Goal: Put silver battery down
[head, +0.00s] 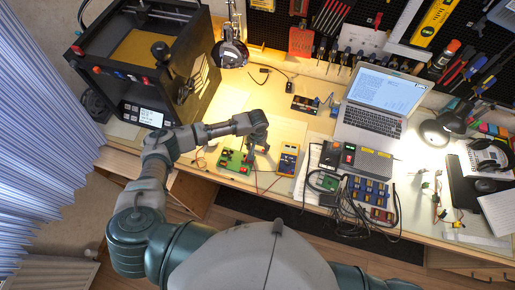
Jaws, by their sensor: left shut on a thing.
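My left gripper (252,155) reaches in from the left over the workbench, fingers pointing down just above the right part of a green board (235,162). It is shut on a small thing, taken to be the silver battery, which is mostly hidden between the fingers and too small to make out. I cannot tell whether it touches the board. My right gripper is not in view.
Farther right are a laptop (372,120), a power supply, cables and a tray of blue parts (367,190). A 3D printer (140,60) stands at the left. The bench's front edge is close to the green board.

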